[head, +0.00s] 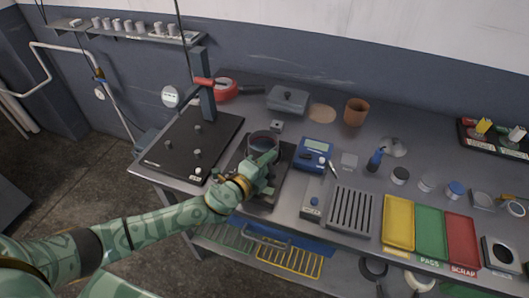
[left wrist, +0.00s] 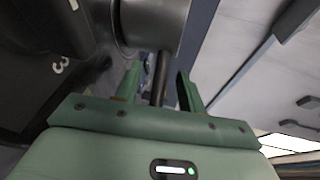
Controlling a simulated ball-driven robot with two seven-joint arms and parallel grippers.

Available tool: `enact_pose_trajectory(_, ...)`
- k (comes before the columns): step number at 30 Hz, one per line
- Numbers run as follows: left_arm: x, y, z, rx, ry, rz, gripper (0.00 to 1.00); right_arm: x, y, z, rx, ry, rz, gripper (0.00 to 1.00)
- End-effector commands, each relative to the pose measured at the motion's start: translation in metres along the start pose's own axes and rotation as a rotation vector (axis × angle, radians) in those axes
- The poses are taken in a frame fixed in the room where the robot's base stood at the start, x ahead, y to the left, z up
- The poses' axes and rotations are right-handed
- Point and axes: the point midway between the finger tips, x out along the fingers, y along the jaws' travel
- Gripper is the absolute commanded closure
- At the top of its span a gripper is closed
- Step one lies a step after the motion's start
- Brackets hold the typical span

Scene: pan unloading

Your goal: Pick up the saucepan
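The saucepan (head: 262,139) is a small round grey metal pot. It stands on a dark square plate (head: 284,168) near the front of the bench. My left gripper (head: 267,158) is at the near side of the pot and partly covers it in the head view. In the left wrist view the pot's grey side (left wrist: 151,22) is just ahead, and its dark handle (left wrist: 160,76) lies between the two green fingers. The fingers are apart, with a gap on each side of the handle. My right gripper is in neither view.
A black board with knobs (head: 178,140) is left of the plate. A blue device (head: 315,152) and a slotted rack (head: 351,212) are to the right. Coloured trays (head: 430,232) lie farther right.

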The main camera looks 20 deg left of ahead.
Motion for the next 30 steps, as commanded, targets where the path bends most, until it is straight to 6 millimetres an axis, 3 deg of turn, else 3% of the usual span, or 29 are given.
enact_pose_trajectory(9,0.009,0.000,0.000,-0.001,0.000,0.001,0.60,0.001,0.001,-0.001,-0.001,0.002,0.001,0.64)
enact_pose_trajectory(13,0.009,0.000,0.000,-0.001,0.000,0.001,0.96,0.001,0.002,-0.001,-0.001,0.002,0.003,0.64)
enact_pose_trajectory(14,0.009,0.000,0.000,-0.001,0.000,0.001,1.00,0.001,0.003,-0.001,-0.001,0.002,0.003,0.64)
enact_pose_trajectory(25,0.009,-0.003,0.000,0.000,-0.001,-0.001,1.00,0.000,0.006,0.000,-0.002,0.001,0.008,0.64)
enact_pose_trajectory(30,0.005,-0.020,0.002,0.000,-0.001,-0.002,1.00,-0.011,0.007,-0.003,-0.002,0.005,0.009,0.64)
